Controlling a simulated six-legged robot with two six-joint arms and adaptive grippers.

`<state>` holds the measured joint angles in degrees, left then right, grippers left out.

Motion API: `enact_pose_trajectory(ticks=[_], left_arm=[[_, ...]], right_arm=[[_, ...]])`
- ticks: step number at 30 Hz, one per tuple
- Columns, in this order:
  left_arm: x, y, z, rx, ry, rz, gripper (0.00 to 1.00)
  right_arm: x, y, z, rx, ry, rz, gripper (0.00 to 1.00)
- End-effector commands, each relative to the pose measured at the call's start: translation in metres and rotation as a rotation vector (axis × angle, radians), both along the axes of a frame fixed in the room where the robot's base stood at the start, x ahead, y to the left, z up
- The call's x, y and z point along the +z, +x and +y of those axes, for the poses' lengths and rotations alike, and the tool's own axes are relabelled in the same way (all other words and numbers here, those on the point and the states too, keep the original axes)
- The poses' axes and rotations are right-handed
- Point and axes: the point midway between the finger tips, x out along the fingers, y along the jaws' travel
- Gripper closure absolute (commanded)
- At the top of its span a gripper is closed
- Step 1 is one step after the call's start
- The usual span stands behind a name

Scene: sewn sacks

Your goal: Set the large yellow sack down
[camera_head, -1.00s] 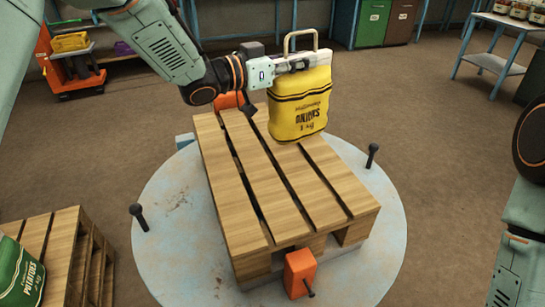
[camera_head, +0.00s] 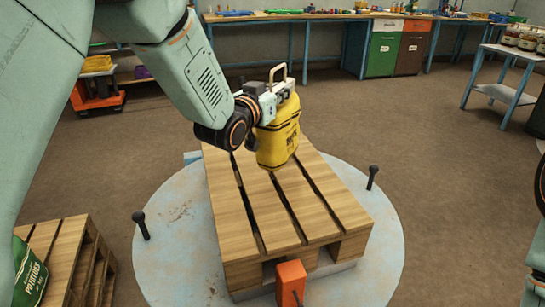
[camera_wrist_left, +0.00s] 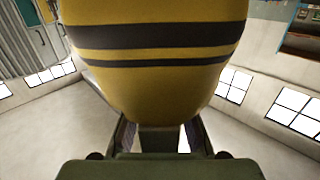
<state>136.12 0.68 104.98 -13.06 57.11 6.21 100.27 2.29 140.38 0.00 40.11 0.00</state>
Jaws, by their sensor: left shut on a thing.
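My left gripper (camera_head: 279,92) is shut on the sack's upper part, just under the handle. The sack hangs roughly upright over the far middle of the wooden pallet (camera_head: 262,205); whether its bottom touches the slats I cannot tell. In the left wrist view the sack (camera_wrist_left: 155,60) fills the middle, right in front of the gripper (camera_wrist_left: 155,138). My right gripper is not in view.
The pallet stands on a round pale platform (camera_head: 170,260) with black knobbed posts (camera_head: 372,177) and an orange block (camera_head: 290,283). The pallet's near slats are bare. A second pallet (camera_head: 62,245) with a green potato sack (camera_head: 28,275) is at the lower left. Workbenches line the back.

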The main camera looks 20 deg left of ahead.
Motion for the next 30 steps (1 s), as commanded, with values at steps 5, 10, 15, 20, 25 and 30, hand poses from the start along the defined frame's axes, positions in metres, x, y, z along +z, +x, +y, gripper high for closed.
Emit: enact_pose_trajectory(ticks=[5,10,15,20,25,30], left_arm=[[-0.026,0.002,0.002,0.000,-0.001,-0.003,1.00],[-0.049,0.002,0.001,-0.001,0.000,-0.005,1.00],[-0.057,0.001,0.000,-0.002,0.000,-0.007,1.00],[-0.069,0.001,-0.001,-0.002,0.000,-0.005,1.00],[-0.091,0.000,-0.002,-0.002,-0.001,-0.004,1.00],[-0.094,0.000,-0.002,-0.002,0.000,-0.007,1.00]], right_arm=[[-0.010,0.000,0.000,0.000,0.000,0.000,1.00],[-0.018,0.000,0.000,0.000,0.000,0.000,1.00],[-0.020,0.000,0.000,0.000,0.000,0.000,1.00],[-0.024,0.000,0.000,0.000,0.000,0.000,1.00],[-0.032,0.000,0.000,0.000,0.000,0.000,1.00],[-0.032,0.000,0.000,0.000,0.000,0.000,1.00]])
